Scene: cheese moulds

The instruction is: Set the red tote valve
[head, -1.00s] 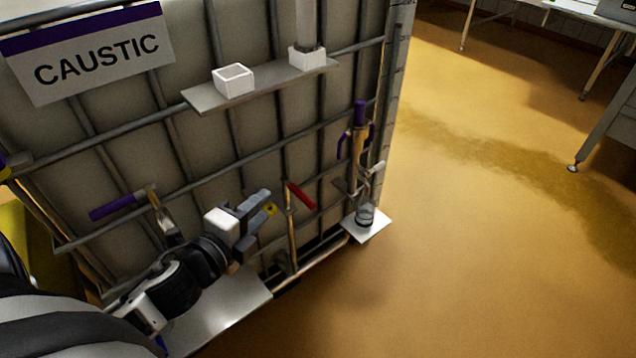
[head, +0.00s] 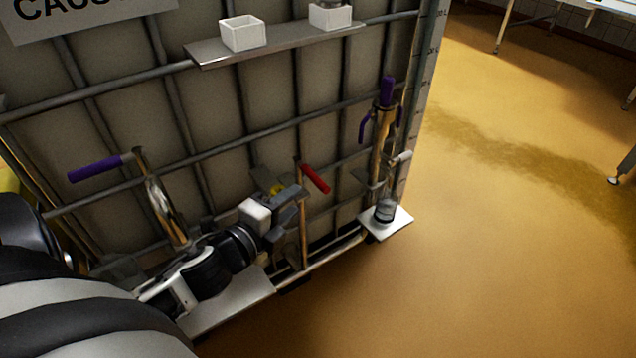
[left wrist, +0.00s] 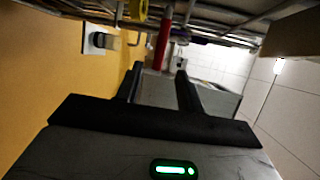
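The red valve handle (head: 315,178) sits on a thin upright pipe at the front of the caged tote, slanting down to the right. My left gripper (head: 288,192) is just left of it, close to the cage bars. In the left wrist view the red handle (left wrist: 163,42) stands upright in the picture, ahead of and between the two black fingers (left wrist: 158,78). The fingers are apart with nothing held between them. I cannot tell whether a finger touches the handle. My right gripper is in neither view.
A purple-handled valve (head: 95,169) is left on the cage, and a purple-topped fitting (head: 386,95) is at the right corner. A small plate (head: 399,224) holds a dark cup (head: 384,211). A shelf (head: 215,51) carries white boxes above.

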